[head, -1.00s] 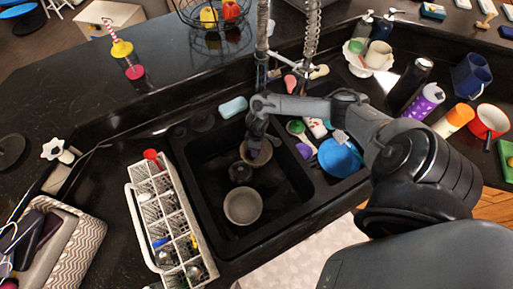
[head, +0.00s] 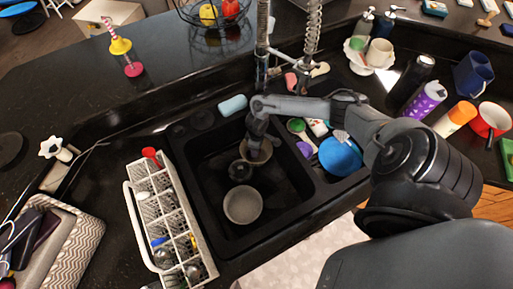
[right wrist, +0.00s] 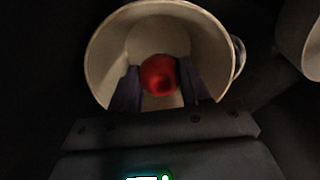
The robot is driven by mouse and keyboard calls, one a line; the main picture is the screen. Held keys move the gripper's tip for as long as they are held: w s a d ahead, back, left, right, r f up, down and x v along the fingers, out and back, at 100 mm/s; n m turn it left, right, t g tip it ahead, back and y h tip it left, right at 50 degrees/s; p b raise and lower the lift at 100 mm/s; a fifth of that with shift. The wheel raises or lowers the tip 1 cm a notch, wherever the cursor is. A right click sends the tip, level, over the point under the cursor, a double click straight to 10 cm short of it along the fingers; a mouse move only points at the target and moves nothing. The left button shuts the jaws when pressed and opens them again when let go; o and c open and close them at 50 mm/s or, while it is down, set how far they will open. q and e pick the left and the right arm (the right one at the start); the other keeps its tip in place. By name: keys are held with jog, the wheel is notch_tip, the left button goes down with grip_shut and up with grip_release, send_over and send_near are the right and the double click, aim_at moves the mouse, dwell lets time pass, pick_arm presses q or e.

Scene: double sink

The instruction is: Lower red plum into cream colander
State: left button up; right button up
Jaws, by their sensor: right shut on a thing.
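The red plum (right wrist: 158,75) is between the two fingers of my right gripper (right wrist: 157,88) in the right wrist view. The cream colander (right wrist: 107,50) is around and behind the plum in that view, its open mouth facing the camera. The plum and fingertips overlap the colander's inside; their exact depth is hard to tell. In the head view my right gripper (head: 256,138) points down at the colander (head: 263,155) in the large left basin. The plum is hidden there. My left gripper is not in view.
A grey bowl (head: 243,205) sits in the same basin, nearer the front. A white utensil basket (head: 170,215) stands left of the sink. A blue plate (head: 340,158) and small items fill the right basin. The faucet (head: 263,50) rises behind.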

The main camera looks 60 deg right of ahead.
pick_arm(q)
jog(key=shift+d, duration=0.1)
pick_arm(e)
jog(key=o, duration=1.1)
jog(key=shift+r, duration=0.1)
